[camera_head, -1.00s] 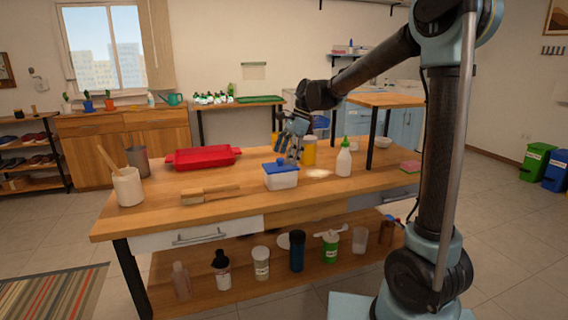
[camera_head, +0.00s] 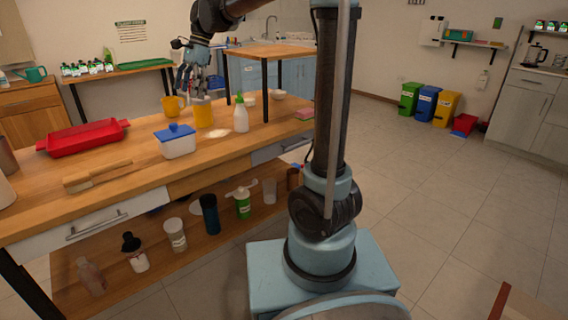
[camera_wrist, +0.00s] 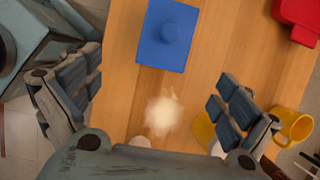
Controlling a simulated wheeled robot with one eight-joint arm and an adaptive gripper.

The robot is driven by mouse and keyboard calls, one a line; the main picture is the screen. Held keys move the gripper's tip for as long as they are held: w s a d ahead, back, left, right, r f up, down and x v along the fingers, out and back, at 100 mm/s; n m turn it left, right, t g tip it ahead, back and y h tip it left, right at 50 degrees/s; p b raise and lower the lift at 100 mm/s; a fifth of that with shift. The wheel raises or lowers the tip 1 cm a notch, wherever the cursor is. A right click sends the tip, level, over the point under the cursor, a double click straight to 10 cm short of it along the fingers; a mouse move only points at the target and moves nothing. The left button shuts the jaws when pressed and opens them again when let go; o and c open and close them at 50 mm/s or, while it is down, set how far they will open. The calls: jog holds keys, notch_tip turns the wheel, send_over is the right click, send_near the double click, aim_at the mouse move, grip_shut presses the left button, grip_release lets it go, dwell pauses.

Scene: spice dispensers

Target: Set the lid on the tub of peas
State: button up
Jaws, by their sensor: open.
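A white tub (camera_head: 179,148) stands on the wooden worktop, with a blue lid (camera_head: 174,131) with a round knob on top of it. The lid looks level and covers the tub's opening; I cannot tell whether it is fully seated. In the wrist view the blue lid (camera_wrist: 160,50) is seen from above and hides the tub. No peas show. My gripper (camera_head: 190,85) is open and empty, raised above the worktop, beyond the tub and apart from it.
A red tray (camera_head: 83,138) and a brush (camera_head: 96,176) lie left.

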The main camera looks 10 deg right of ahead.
jog(key=s+d+f+n+t, duration=0.1)
jog(key=s+d+f+n, duration=0.1)
jog(key=s+d, duration=0.35)
jog(key=s+d+f+n+t+h, duration=0.1)
jog(key=s+d+f+n, duration=0.15)
jog(key=d, duration=0.65)
jog(key=s+d+f+n+t, duration=0.1)
jog(key=s+d+f, duration=0.2)
jog(key=d, duration=0.4)
jog(key=s+d+f+n+t+h, duration=0.1)
jog(key=s+d+f+n, duration=0.5)
jog(key=s+d+f, duration=0.7)
notch_tip(320, 180, down, 2)
jog(key=shift+s+d+f+h, duration=0.1)
jog(key=shift+s+d+h, duration=0.2)
jog(key=shift+s+h, duration=0.5)
jog(key=shift+w, duration=0.15)
jog(key=shift+w+f, duration=0.2)
jog(key=shift+w, duration=0.25)
